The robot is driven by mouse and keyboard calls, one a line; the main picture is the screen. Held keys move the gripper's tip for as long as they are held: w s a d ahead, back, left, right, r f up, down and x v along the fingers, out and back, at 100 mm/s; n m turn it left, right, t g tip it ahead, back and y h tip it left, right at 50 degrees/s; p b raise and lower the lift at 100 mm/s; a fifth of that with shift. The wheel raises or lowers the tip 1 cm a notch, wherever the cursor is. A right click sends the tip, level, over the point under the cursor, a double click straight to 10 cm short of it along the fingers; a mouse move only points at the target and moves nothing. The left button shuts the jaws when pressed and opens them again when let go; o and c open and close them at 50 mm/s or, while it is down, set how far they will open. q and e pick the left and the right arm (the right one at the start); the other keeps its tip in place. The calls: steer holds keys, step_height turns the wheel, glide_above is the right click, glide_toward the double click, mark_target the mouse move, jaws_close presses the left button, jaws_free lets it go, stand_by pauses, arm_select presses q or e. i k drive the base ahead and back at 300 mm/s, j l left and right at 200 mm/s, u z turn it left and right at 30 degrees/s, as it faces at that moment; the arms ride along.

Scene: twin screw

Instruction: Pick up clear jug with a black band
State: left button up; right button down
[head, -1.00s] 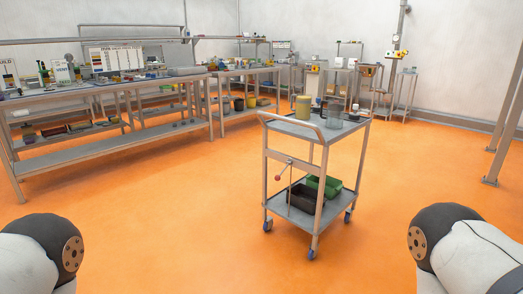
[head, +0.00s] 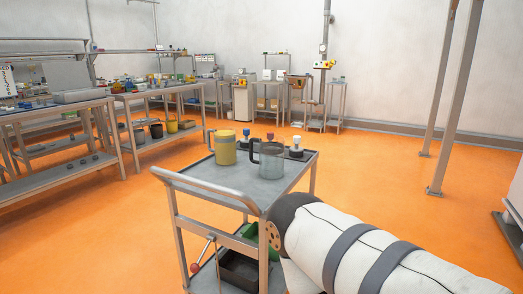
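A clear jug (head: 272,162) with a dark handle and a dark rim stands upright on the top shelf of a grey metal cart (head: 205,181). Its handle faces left, towards a yellow container (head: 225,148). Neither of my grippers is in view. One of my arms comes in from the lower right, in front of the cart's right side, and hides part of the lower shelf.
A green bin (head: 250,233) and a black bin (head: 238,268) sit on the lower shelf. Workbenches (head: 60,110) line the left. Orange floor is open on the right.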

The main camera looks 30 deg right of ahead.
mark_target(271, 162)
steer(key=i+l, duration=0.1)
steer(key=l, duration=0.3)
steer(key=i+l+u, duration=0.1)
steer(key=l, duration=0.25)
steer(key=i+l+u, duration=0.1)
steer(key=l, duration=0.3)
steer(key=i+l, duration=0.1)
steer(key=l, duration=0.3)
steer(key=l+u, duration=0.25)
steer(key=l, duration=1.35)
